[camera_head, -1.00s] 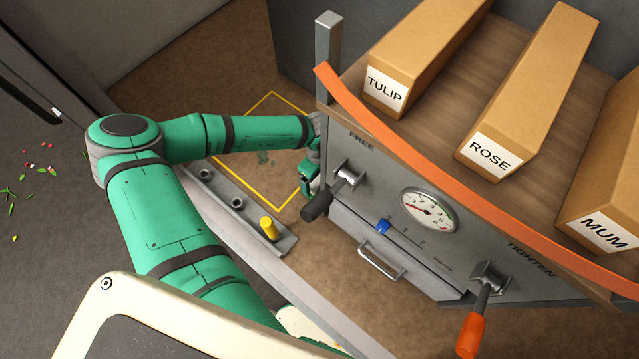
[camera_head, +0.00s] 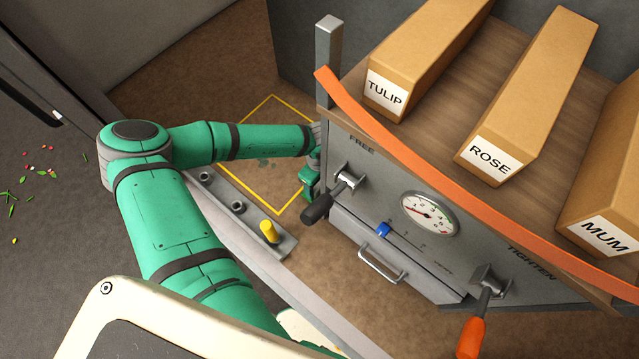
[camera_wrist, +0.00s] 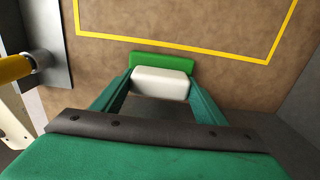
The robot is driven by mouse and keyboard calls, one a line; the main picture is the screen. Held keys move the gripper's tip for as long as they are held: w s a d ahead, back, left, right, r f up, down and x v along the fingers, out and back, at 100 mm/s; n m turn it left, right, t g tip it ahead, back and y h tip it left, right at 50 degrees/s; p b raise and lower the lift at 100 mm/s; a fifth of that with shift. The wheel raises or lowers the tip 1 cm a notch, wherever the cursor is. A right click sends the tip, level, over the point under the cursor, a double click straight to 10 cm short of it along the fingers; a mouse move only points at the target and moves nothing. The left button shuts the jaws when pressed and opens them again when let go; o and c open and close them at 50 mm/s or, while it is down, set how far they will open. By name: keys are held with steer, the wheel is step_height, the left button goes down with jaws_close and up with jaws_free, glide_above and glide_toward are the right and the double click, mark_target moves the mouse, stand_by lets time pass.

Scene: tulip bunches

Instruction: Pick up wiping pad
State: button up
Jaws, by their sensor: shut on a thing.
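The wiping pad shows in the wrist view as a white block (camera_wrist: 161,83) with a green strip (camera_wrist: 163,62) along its far side. My gripper (camera_wrist: 160,86) is shut on the white block, one green finger on each side of it. The brown surface shows beyond the pad; I cannot tell whether the pad touches it. In the head view my gripper (camera_head: 309,182) is partly visible beside the grey machine's left corner, and the pad is hidden there.
A yellow outlined square (camera_head: 273,97) marks the brown surface. A grey rail with a yellow peg (camera_head: 269,230) lies left of the gripper. The grey machine (camera_head: 345,225) with a gauge (camera_head: 429,214) and black-gripped lever (camera_head: 318,208) stands close on the right. Boxes labelled TULIP (camera_head: 425,50), ROSE and MUM sit above.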

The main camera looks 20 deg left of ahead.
steer(key=shift+a+r, duration=0.2)
steer(key=shift+r, duration=0.05)
step_height(320, 180, up, 6)
steer(key=shift+w+r, duration=0.1)
steer(key=shift+r, duration=0.05)
steer(key=w+a, duration=0.3)
steer(key=a, duration=0.6)
steer(key=w+a, duration=0.3)
steer(key=a, duration=0.6)
steer(key=shift+w+a, duration=0.2)
steer(key=shift+w, duration=0.2)
